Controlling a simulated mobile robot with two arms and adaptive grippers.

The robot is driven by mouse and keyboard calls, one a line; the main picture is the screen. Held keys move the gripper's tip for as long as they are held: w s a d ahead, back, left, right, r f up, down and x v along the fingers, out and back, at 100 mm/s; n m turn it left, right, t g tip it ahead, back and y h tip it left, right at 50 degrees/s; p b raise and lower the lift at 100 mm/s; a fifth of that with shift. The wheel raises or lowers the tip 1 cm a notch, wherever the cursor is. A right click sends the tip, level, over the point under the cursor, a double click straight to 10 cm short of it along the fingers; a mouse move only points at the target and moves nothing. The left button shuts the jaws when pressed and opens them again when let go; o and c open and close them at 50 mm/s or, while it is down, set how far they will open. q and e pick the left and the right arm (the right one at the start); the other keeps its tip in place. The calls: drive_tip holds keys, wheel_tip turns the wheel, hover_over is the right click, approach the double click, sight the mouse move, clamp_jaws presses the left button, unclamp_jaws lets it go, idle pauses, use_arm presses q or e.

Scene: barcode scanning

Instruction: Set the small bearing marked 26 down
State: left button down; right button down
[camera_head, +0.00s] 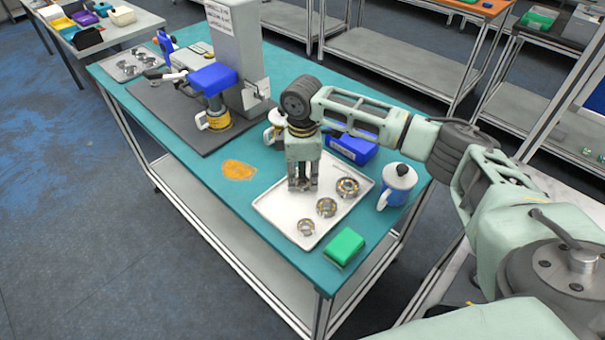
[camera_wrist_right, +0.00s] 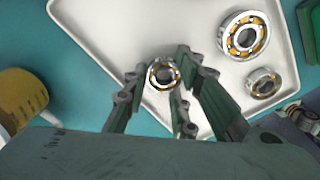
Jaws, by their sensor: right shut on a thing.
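My right gripper (camera_head: 303,185) points straight down over the left part of the white tray (camera_head: 270,203). Its fingers are closed around a small silver bearing with orange-yellow parts (camera_wrist_right: 163,74), seen between the fingertips (camera_wrist_right: 160,82) in the right wrist view. The bearing is at or just above the tray surface; I cannot tell whether it touches. No mark 26 is readable. A larger bearing (camera_head: 347,187), a middle one (camera_head: 326,207) and a small one (camera_head: 306,227) lie on the tray in a row. My left gripper is not in view.
A green box (camera_head: 344,246) stands at the tray's front corner. A blue bin (camera_head: 350,146) and a blue-and-white lidded mug (camera_head: 397,185) stand behind and right of the tray. An orange patch (camera_head: 239,170) is left on the teal table (camera_head: 215,190). A machine (camera_head: 235,50) stands at the back.

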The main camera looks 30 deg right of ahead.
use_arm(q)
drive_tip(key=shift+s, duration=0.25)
use_arm(e)
drive_tip(key=c, duration=1.5)
unclamp_jaws()
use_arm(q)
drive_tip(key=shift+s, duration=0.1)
use_arm(e)
drive_tip(key=shift+o, duration=0.2)
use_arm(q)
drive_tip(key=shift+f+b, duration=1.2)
use_arm(e)
wheel_tip(320, 180, up, 12)
